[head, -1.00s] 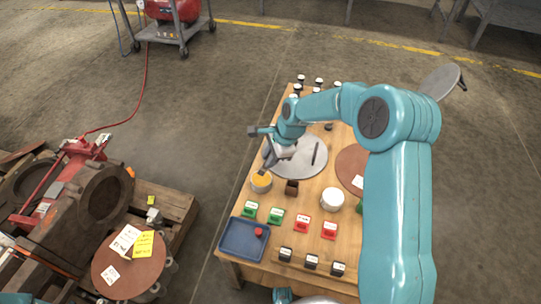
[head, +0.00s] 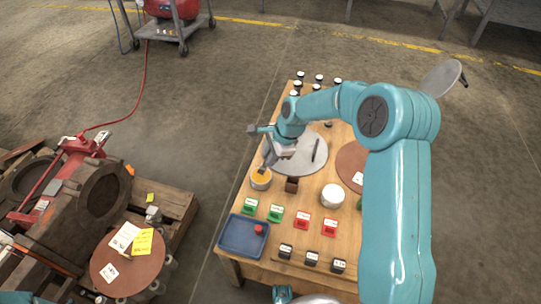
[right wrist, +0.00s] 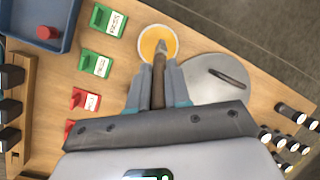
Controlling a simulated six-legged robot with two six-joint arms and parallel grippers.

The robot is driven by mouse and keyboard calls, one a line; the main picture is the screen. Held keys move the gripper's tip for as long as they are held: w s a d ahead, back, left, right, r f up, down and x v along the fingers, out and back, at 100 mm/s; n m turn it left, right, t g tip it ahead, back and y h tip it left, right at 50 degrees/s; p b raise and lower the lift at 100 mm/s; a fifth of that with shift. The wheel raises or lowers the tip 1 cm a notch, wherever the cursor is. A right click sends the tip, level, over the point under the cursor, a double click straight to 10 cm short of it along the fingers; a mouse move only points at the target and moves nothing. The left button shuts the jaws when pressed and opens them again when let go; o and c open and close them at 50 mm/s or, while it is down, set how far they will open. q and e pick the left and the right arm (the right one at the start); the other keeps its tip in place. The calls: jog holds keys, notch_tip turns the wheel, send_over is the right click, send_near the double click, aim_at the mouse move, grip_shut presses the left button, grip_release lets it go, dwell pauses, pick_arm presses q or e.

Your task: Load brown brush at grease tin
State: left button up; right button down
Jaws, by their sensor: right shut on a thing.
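The grease tin (head: 260,180), a round tin with yellow-orange grease, stands on the wooden table's left side. It also shows in the right wrist view (right wrist: 157,42). My right gripper (head: 269,152) is shut on the brown brush (right wrist: 158,90). The brush points toward the tin, and its tip overlaps the grease in the right wrist view. I cannot tell whether the tip touches the grease. The gripper's fingers hide part of the handle. My left gripper is not in view.
A grey disc (head: 308,163) with a dark bar on it lies beside the tin. A small dark brown block (head: 292,185) and a white round container (head: 332,195) stand nearby.

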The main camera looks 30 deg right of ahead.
jog(key=shift+f, duration=0.45)
jog(key=shift+f, duration=0.1)
dwell(1.3)
notch_tip(320, 180, up, 7)
jog(key=p, duration=0.6)
dwell(0.4)
jog(key=shift+a, duration=0.1)
dwell(0.3)
